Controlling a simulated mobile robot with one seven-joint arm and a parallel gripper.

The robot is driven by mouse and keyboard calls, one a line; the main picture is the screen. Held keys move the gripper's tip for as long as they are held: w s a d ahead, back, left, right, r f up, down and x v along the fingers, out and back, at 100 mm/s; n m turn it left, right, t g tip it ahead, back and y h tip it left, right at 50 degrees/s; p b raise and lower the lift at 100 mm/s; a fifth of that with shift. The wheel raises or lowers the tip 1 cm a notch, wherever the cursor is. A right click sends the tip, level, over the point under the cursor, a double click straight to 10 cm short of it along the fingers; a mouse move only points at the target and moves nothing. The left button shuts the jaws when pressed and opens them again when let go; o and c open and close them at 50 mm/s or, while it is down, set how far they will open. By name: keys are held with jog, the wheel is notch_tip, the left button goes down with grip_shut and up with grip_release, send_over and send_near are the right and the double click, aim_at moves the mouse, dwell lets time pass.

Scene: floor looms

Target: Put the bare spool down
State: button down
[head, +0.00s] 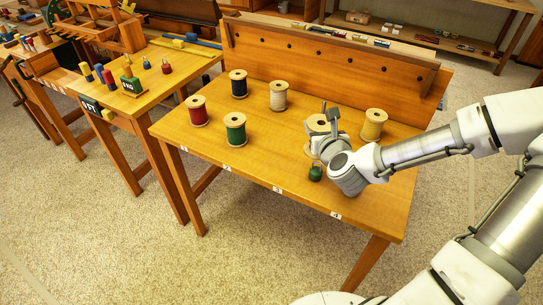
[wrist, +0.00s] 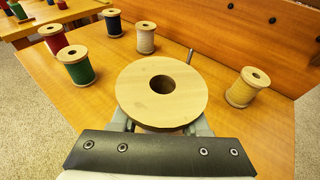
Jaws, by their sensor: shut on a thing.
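The bare spool (wrist: 133,91) is pale wood with a round centre hole. It fills the middle of the wrist view, its top disc facing the camera. My gripper (wrist: 160,125) is shut on it, with the fingers mostly hidden under the disc. In the head view the spool (head: 317,123) shows partly behind my gripper (head: 322,135), over the right half of the wooden table (head: 245,172). It looks upright. I cannot tell whether its base touches the tabletop.
Spools of red (head: 197,111), green (head: 235,128), dark blue (head: 238,83), cream (head: 278,96) and yellow (head: 373,124) thread stand around. A small green object (head: 315,172) sits near my gripper. Number labels line the front edge; a backboard (head: 325,66) closes the rear.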

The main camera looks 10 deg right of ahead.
jog(key=shift+m+h, duration=0.3)
jog(key=shift+h, duration=0.1)
jog(key=shift+w+a+f+b, duration=0.45)
jog(key=shift+w+f+b, duration=0.45)
jog(key=shift+w+f, duration=0.75)
jog(key=shift+w+a+f+b, duration=0.4)
jog(key=shift+w+f+b, duration=0.7)
jog(key=shift+f, duration=1)
jog(key=shift+w+a+f+b, duration=0.45)
jog(key=shift+w+f+b, duration=0.3)
jog(key=shift+w+f, duration=0.95)
jog(key=shift+s+f, duration=0.2)
jog(key=shift+f, duration=0.15)
jog(key=shift+f, duration=0.15)
jog(key=shift+c, duration=2)
grip_release()
jog(key=shift+r, duration=0.2)
